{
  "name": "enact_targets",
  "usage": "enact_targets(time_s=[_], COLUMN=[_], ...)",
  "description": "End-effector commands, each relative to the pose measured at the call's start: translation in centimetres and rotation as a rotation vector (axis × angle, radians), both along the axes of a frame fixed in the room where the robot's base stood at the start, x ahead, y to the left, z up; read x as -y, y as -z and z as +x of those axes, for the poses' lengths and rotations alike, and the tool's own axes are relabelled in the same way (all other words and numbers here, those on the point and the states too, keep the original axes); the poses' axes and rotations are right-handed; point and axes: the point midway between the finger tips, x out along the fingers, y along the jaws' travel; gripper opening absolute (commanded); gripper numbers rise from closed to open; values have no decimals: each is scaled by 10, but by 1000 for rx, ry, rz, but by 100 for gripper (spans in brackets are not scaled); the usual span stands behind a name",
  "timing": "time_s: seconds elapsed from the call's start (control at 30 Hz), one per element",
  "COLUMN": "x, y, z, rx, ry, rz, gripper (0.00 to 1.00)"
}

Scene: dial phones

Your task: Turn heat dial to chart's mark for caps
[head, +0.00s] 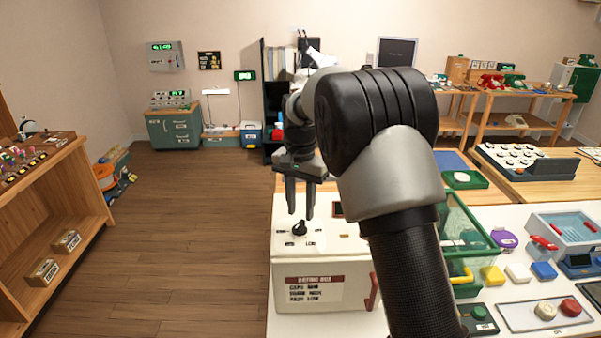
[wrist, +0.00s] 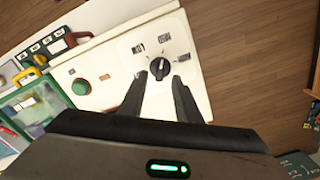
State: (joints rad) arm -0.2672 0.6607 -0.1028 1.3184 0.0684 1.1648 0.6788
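The black heat dial (head: 299,229) sits on the white top of a box; it also shows in the wrist view (wrist: 159,68). Small printed labels ring it, one reading LOW (wrist: 138,48); the others are too small to read surely. A pale line runs along the knob, but which label it marks I cannot tell. The chart (head: 309,290) is on the box's front under a red header. It has several lines, the first for caps; its mark is too blurred to read surely. My gripper (head: 300,215) points down, open and empty, its fingertips just short of the dial, one toward each side.
A red handle (head: 374,291) is on the box's right side, and a green button (wrist: 81,87) is on the white surface in the wrist view. A green-framed clear bin (head: 470,235) stands right of my arm. Open wooden floor (head: 190,240) lies to the left.

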Motion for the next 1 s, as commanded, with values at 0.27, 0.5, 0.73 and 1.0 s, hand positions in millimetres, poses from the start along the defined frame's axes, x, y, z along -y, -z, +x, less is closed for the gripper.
enact_targets(time_s=[0.27, 0.5, 0.73, 1.0], x=[0, 0, 0, 0], y=[-71, -120, -140, -141], z=[1, 1, 0, 0], rx=[6, 4, 1, 0], ry=[0, 1, 1, 1], rz=[1, 0, 0, 0], gripper=[30, 30, 30, 30])
